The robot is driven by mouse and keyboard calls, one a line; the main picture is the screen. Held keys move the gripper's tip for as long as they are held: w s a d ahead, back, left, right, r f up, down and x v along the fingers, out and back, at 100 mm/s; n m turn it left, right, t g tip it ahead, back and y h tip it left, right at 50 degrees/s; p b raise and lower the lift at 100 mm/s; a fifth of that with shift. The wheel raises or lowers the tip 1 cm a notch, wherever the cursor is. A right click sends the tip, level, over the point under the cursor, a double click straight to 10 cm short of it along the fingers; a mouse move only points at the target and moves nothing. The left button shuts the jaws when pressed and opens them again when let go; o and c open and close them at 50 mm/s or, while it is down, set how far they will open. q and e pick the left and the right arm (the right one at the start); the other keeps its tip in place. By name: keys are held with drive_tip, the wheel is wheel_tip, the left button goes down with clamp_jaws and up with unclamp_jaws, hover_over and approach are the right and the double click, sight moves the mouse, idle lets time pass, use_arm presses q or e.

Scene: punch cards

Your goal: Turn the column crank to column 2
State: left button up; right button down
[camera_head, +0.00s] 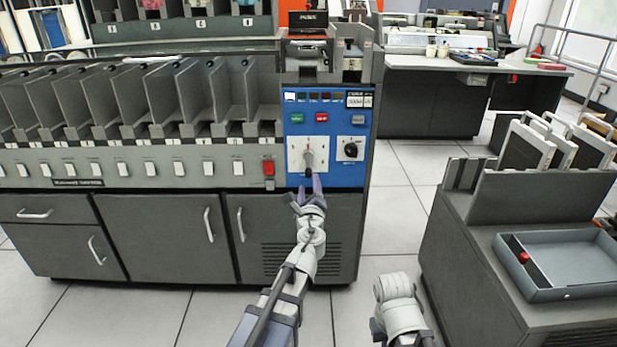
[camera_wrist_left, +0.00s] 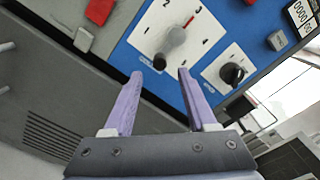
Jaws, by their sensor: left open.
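The column crank (camera_head: 308,155) sits on a white dial plate on the blue control panel (camera_head: 347,181). My left gripper (camera_head: 309,184) is open just below the crank. In the left wrist view, its purple fingertips (camera_wrist_left: 160,74) stand either side of the knob's line, with the knob just beyond them. Whether either finger touches it, I cannot tell. My right gripper does not show.
A black rotary knob (camera_head: 350,149) sits right of the crank and a red switch (camera_head: 268,168) left of it. Green and red buttons are above. Card pockets (camera_head: 172,95) line the machine's left. A cabinet with a blue-grey tray (camera_head: 540,289) stands at right.

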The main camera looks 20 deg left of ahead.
sight(309, 176)
use_arm(q)
drive_tip(key=x, duration=0.6)
drive_tip(key=shift+w, duration=0.25)
drive_tip(key=shift+s, duration=0.1)
clamp_jaws()
